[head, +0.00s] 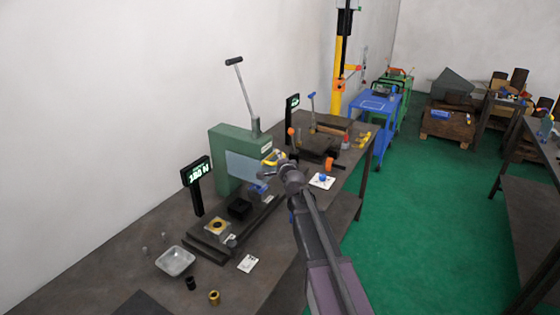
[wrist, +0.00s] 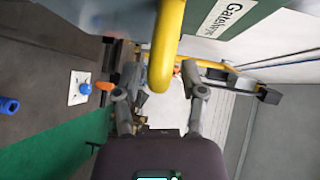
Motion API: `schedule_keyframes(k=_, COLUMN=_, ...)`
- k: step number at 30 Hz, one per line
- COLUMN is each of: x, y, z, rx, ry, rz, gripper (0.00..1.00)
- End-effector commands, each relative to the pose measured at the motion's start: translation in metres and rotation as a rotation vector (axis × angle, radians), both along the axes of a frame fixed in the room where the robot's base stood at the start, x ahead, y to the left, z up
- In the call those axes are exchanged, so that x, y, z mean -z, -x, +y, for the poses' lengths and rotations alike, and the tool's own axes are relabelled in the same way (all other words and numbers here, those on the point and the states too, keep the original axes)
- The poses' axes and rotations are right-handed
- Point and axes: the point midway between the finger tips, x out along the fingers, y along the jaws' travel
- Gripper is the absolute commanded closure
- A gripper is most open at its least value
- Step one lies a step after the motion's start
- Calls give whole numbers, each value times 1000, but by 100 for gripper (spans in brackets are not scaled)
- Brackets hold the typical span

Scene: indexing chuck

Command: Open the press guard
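The green press (head: 228,150) stands on the bench against the wall, with a long lever rising from its top. A pale, see-through panel that looks like the guard (head: 243,168) covers its front. A yellow handle (head: 272,158) sits at the press's right side. My gripper (head: 268,177) is just below and beside this handle. In the wrist view the fingers (wrist: 160,85) are apart, and the yellow handle (wrist: 167,45) lies across the gap between them. I cannot tell whether they touch it. A label (wrist: 228,18) on the green head is partly readable.
A display reading about 180 N (head: 197,172) stands left of the press. A metal dish (head: 175,261) and small parts lie at the bench's front. A second fixture (head: 318,145) stands farther back. The green floor (head: 420,220) to the right is open.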

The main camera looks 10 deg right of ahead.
Motion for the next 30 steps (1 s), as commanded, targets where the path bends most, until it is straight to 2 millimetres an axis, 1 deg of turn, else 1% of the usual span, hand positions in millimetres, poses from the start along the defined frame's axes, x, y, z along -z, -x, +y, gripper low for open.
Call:
schedule_keyframes(k=8, x=2, y=0, z=0, rx=-1, ry=0, rz=1, gripper=46)
schedule_keyframes(k=14, x=10, y=0, z=0, rx=-1, ry=0, rz=1, gripper=46)
schedule_keyframes(k=30, x=54, y=1, z=0, rx=-1, ry=0, rz=1, gripper=46)
